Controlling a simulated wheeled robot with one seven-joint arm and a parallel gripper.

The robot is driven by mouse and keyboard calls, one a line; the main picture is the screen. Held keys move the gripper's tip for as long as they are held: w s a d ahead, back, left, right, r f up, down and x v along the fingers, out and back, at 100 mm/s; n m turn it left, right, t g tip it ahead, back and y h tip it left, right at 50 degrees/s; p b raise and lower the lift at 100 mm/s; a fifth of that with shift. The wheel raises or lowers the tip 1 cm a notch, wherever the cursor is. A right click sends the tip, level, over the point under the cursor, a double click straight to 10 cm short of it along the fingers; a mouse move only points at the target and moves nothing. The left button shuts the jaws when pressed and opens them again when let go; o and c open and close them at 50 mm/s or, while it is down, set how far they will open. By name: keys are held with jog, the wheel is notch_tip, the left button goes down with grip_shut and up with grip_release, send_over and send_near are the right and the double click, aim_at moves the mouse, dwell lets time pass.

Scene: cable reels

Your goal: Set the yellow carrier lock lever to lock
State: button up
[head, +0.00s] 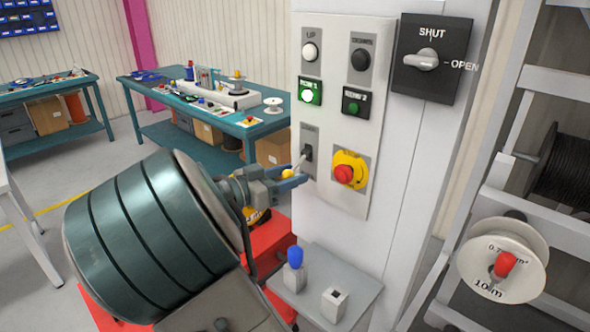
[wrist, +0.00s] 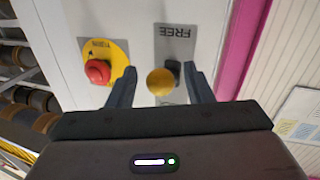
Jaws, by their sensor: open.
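The yellow ball knob of the carrier lock lever (head: 287,173) sits at the end of a pale stem that slants down and outward from a dark slot in a grey plate (head: 309,133) on the white panel. In the wrist view the yellow knob (wrist: 160,82) lies between the two fingers of my gripper (wrist: 159,74), with visible gaps on both sides. My gripper (head: 294,181) is open at the knob, close to the panel. The wrist view shows the word FREE upside down on the lever's plate (wrist: 174,42). The plate's upper lettering in the head view is too small to read.
A red button on a yellow disc (head: 344,174) sits just right of the lever; it also shows in the wrist view (wrist: 97,71). Lit and dark push buttons and a SHUT/OPEN rotary switch (head: 428,60) are above. A grey shelf (head: 340,273) with a blue-topped part juts out below.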

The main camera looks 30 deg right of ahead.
jog(key=shift+w+d, duration=0.1)
jog(key=shift+d, duration=0.85)
grip_shut()
jog(key=shift+a, duration=0.1)
